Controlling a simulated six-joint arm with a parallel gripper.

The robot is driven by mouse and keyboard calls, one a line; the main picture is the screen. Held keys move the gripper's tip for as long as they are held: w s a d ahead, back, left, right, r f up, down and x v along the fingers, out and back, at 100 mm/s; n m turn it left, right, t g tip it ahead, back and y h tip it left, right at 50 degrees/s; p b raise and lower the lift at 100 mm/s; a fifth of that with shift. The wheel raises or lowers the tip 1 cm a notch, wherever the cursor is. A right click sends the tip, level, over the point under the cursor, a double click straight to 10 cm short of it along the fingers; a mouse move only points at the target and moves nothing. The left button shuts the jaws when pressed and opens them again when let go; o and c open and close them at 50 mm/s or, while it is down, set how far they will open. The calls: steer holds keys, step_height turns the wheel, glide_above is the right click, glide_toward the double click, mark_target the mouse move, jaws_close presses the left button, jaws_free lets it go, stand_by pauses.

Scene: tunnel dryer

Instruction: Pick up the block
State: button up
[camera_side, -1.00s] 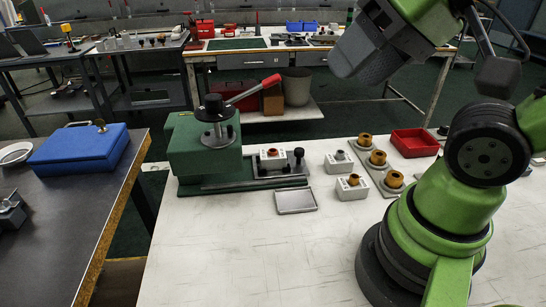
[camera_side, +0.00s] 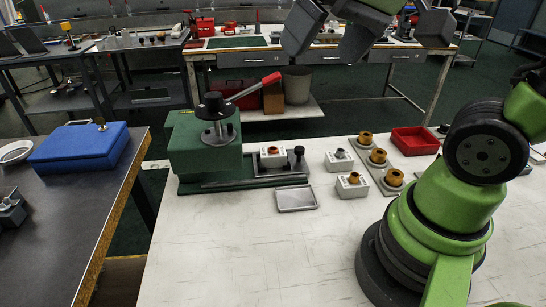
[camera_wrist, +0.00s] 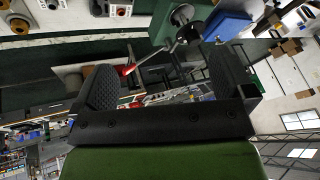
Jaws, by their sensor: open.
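Three white blocks show in the side view. One block (camera_side: 352,188) with an orange-brown ring on top stands on the white table at the front. A second block (camera_side: 339,162) with a grey ring stands just behind it. A third block (camera_side: 273,162) with an orange-brown ring sits in the fixture of the green press. Which one the task means, I cannot tell. My gripper (camera_side: 326,38) is open, high above and behind the blocks, far from all of them. In the wrist view my gripper (camera_wrist: 165,78) has its fingers wide apart with nothing held.
The green press (camera_side: 203,150) with its red-tipped lever stands left of the blocks. A grey tray (camera_side: 296,199) lies in front of it. A plate with several gold rings (camera_side: 379,156) and a red bin (camera_side: 414,141) are to the right. The front of the table is clear.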

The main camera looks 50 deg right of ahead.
steer(key=w+d+f+g+h, duration=0.1)
steer(key=w+d+f+g, duration=0.25)
steer(key=w, duration=0.55)
steer(key=n+g, duration=0.1)
steer(key=g, duration=0.1)
glide_toward(273, 148)
steer(key=f, duration=0.3)
steer(key=shift+a+f, duration=0.2)
steer(key=shift+f, duration=0.05)
step_height(273, 148, down, 7)
steer(key=shift+w, duration=0.1)
steer(key=c, duration=1)
steer(key=shift+c, duration=0.2)
